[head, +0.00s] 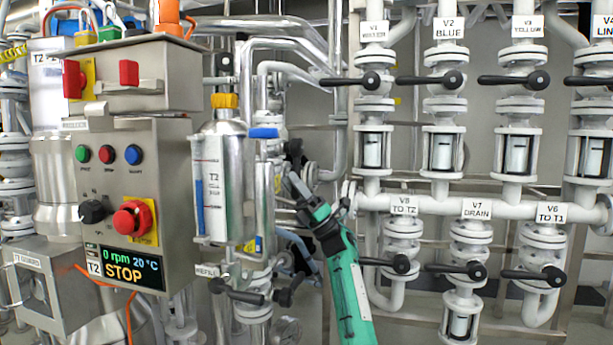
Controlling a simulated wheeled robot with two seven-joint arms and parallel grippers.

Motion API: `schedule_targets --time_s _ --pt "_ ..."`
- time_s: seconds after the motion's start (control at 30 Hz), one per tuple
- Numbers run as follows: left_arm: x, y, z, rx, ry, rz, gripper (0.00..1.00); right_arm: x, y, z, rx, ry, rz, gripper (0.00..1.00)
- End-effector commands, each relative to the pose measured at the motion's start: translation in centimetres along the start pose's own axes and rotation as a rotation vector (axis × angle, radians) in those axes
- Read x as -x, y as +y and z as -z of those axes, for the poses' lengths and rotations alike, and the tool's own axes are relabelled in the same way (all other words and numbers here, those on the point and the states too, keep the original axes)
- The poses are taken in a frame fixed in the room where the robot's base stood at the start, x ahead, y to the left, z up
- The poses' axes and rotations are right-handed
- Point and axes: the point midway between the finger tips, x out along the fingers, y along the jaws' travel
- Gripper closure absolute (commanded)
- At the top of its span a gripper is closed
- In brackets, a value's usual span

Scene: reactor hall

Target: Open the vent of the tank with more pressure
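A steel vessel labelled T2 (232,170) stands left of centre, with a yellow fitting (224,101) on top and a sight tube showing blue at its left. A blue valve handle (263,133) lies level at its upper right. A larger steel tank, also marked T2 (50,100), is partly hidden behind the control box at the left. No pressure reading and no vent label is legible. My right gripper (291,180), on a green arm, is just right of the vessel, below the blue handle. Its fingers are too small to judge. My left gripper is not in view.
A control box (165,200) with buttons, a red knob and a display reading 0 rpm, 20 °C, STOP stands at left. White pipes (450,210) with black-handled valves, V1 to V3 above and V6 to V8 below, fill the right. A REFILL valve handle (240,294) sits below the vessel.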

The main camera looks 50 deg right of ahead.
Motion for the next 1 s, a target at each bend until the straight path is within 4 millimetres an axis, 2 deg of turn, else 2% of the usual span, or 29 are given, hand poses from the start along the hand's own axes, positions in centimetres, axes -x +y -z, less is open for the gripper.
schedule_targets --time_s 0.03,1.0 --pt "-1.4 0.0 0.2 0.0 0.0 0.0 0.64 -0.8 0.8 0.0 -0.022 -0.016 0.014 0.58" --pt "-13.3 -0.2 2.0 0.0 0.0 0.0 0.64 -3.1 3.9 0.4 -0.264 -0.248 0.255 0.58"
